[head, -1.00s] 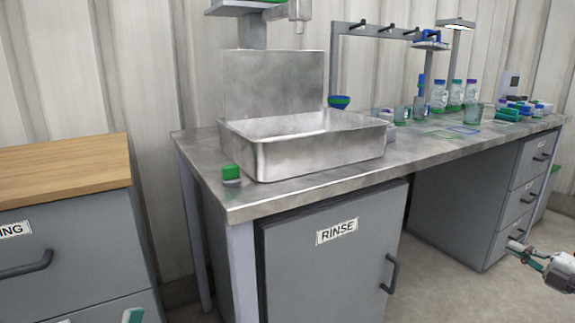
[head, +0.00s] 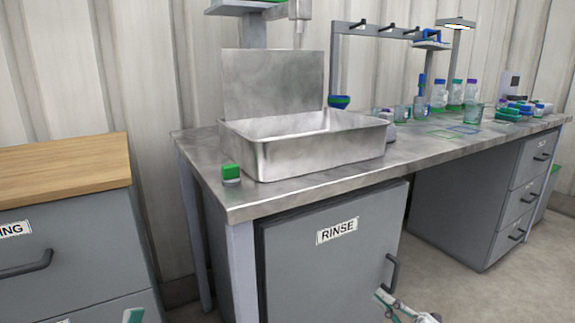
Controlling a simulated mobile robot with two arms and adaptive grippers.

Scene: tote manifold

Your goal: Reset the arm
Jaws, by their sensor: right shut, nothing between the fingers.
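My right gripper (head: 384,298) shows at the bottom of the head view, right of centre, in front of the lower part of the rinse cabinet. Its fingers are shut with nothing between them. It appears below the cabinet's dark handle (head: 392,272). Only a small teal and white tip of my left gripper (head: 133,315) shows at the bottom edge, left of centre. The rest of it is out of the picture, so its jaw state cannot be told.
A steel bench (head: 420,150) carries a metal sink (head: 320,150), a green-topped sponge (head: 231,173), and bottles and beakers at the far right. The RINSE cabinet (head: 320,270) stands below. A wood-topped drawer unit (head: 70,165) is at left. Floor is clear at lower right.

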